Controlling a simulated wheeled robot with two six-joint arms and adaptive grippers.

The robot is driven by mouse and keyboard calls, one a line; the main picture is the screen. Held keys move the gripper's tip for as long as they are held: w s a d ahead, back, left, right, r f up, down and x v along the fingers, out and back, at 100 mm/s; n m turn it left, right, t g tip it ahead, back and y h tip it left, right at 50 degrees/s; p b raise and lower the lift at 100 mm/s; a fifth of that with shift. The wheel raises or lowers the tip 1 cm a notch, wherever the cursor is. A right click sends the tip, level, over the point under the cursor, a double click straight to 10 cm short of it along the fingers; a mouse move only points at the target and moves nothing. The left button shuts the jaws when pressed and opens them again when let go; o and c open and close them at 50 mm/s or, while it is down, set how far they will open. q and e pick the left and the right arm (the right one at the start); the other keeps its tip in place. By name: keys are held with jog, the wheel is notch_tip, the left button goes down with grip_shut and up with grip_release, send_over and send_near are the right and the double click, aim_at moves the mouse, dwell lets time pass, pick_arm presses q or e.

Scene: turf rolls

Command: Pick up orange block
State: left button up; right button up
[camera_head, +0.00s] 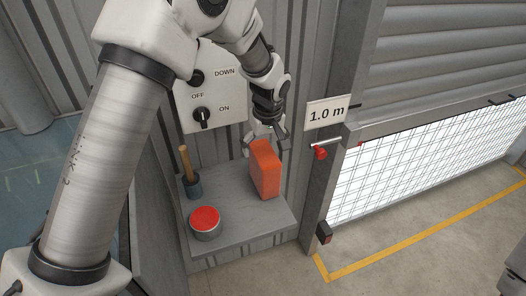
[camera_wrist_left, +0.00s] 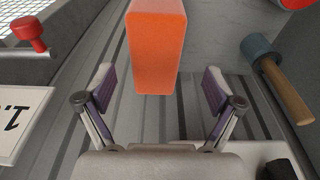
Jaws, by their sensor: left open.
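The orange block (camera_head: 265,170) stands upright on a grey ledge (camera_head: 250,222) against the wall. My left gripper (camera_head: 265,137) is just behind and above the block's top in the head view, with its fingers pointing down toward it. In the left wrist view the orange block (camera_wrist_left: 156,45) shows at the top middle, between the lines of the two spread fingers. The left gripper (camera_wrist_left: 160,90) is open and empty, and the block's near end lies about level with the fingertips. Whether either finger touches it I cannot tell. My right gripper is not in view.
A mallet with a wooden handle (camera_head: 185,164) and a round tin with a red top (camera_head: 205,222) stand left of the block. A switch panel (camera_head: 215,95) is on the wall behind. A red knob (camera_head: 320,153) and a shutter (camera_head: 450,55) are to the right.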

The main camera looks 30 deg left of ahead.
aim_at(268, 152)
pick_arm(q)
jog(key=w+f, duration=0.2)
jog(key=f, duration=0.1)
jog(key=shift+w, duration=0.15)
jog(key=shift+s+d+f+p, duration=0.1)
jog(key=shift+s+f+p, duration=0.15)
jog(key=shift+p, duration=0.1)
jog(key=shift+s+a+f+p, duration=0.2)
jog(key=shift+s+f+p, duration=0.15)
jog(key=shift+f, duration=0.1)
jog(key=shift+s+a+f+p, duration=0.2)
jog(key=shift+s+f, duration=0.1)
jog(key=shift+f, duration=0.15)
jog(key=f, duration=0.1)
jog(key=w+f, duration=0.1)
jog(key=shift+w+a+f, duration=0.15)
jog(key=shift+a+f, duration=0.1)
jog(key=shift+f, duration=0.15)
jog(key=shift+w+f, duration=0.1)
jog(key=shift+w, duration=0.1)
jog(key=shift+s+d, duration=0.1)
jog(key=shift+s+r, duration=0.2)
jog(key=shift+r, duration=0.05)
jog(key=c, duration=0.6)
jog(key=shift+s, duration=0.1)
jog(key=c, duration=0.7)
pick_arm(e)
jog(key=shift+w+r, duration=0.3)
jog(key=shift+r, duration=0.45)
